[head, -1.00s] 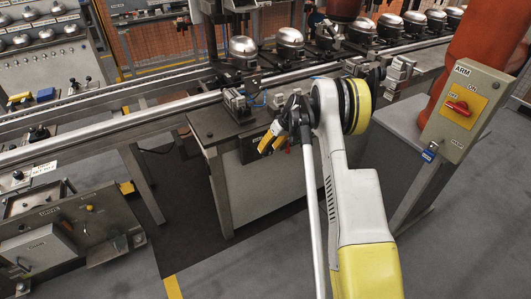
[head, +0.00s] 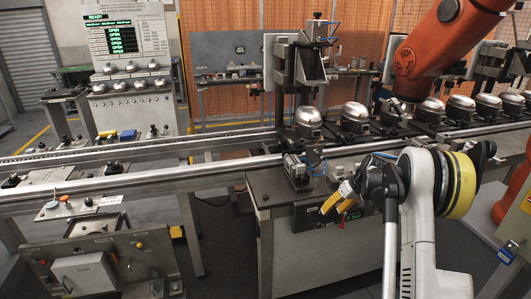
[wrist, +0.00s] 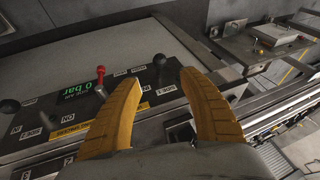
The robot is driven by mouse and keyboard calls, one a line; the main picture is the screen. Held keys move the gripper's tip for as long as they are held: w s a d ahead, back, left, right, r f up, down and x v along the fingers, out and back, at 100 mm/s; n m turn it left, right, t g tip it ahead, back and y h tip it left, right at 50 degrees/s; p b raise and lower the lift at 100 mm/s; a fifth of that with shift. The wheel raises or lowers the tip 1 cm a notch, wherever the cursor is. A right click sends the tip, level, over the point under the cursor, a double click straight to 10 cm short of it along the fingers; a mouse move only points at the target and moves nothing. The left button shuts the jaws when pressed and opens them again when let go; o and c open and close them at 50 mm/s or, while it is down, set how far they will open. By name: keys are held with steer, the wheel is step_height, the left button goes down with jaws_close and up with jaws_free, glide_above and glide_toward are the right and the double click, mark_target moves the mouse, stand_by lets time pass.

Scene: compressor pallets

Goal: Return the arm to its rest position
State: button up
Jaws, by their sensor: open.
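My gripper (head: 338,203) shows in the head view in front of the workbench (head: 306,186), its two yellow fingers pointing down and left. My white and yellow arm is bent, its links running down to the bottom right. In the wrist view my gripper (wrist: 160,77) is open, with nothing between its fingers. Beyond the fingertips is a control panel (wrist: 40,145) with a red lever (wrist: 100,78), a black knob (wrist: 160,60) and a green readout (wrist: 72,88) of 0 bar. The fingers appear apart from the panel.
Several silver compressors (head: 308,118) stand along the conveyor rail (head: 130,178) behind the bench. An orange robot arm (head: 430,60) hangs over them. A tilted control box (head: 85,273) stands at lower left and a grey switch post (head: 512,235) at right. Floor shows between the left stations and bench.

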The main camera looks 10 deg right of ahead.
steer(key=s+a+r+h, duration=0.1)
steer(key=s+a+r, duration=0.65)
steer(key=r, duration=0.25)
steer(key=s+a+r+h, duration=0.1)
steer(key=s+a+r, duration=0.6)
steer(key=a+r, duration=0.3)
steer(key=s+a+t, duration=0.1)
steer(key=s+a, duration=0.2)
steer(key=s, duration=0.7)
steer(key=s+a+t+h, duration=0.1)
steer(key=s+a, duration=0.3)
steer(key=s, duration=0.7)
steer(key=shift+s+a+m+t, duration=0.2)
steer(key=shift+m+t, duration=0.2)
steer(key=shift+t, duration=0.2)
